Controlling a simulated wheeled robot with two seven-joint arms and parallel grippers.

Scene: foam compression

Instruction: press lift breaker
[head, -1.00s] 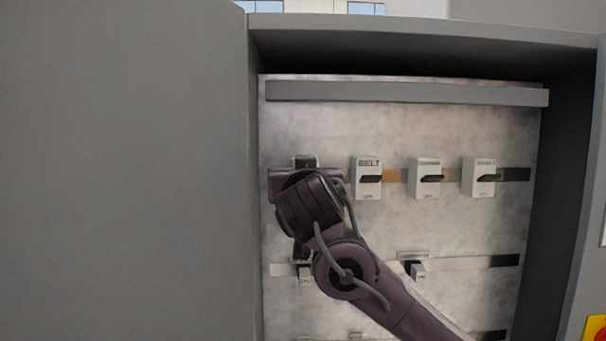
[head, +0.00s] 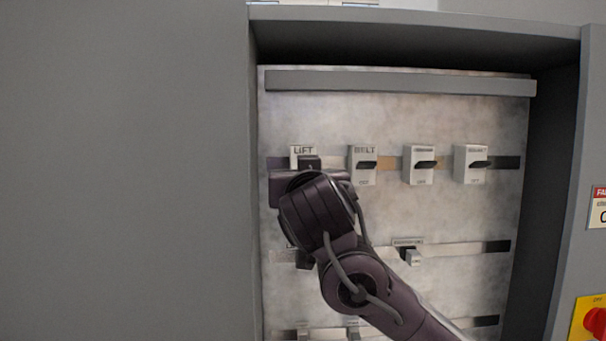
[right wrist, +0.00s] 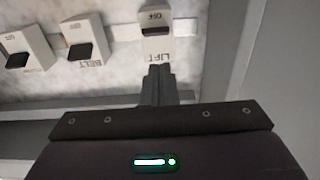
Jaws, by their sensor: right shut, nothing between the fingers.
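The LIFT breaker (head: 303,150) is the leftmost white switch in the top row of the panel. In the head view its label shows, and my right gripper (head: 309,162) hides its lower part. In the right wrist view, which shows the labels upside down, the LIFT breaker (right wrist: 155,35) lies just past the fingertips of my right gripper (right wrist: 160,72). Its dark lever sits toward the end away from the LIFT label. The gripper is shut and empty, at the label end; I cannot tell whether it touches. My left gripper is not in view.
The BELT breaker (head: 362,178) and two more breakers stand to the right in the same row. A lower row includes another breaker (head: 412,256). Grey cabinet walls enclose the panel, and a red knob on yellow (head: 594,322) is at far right.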

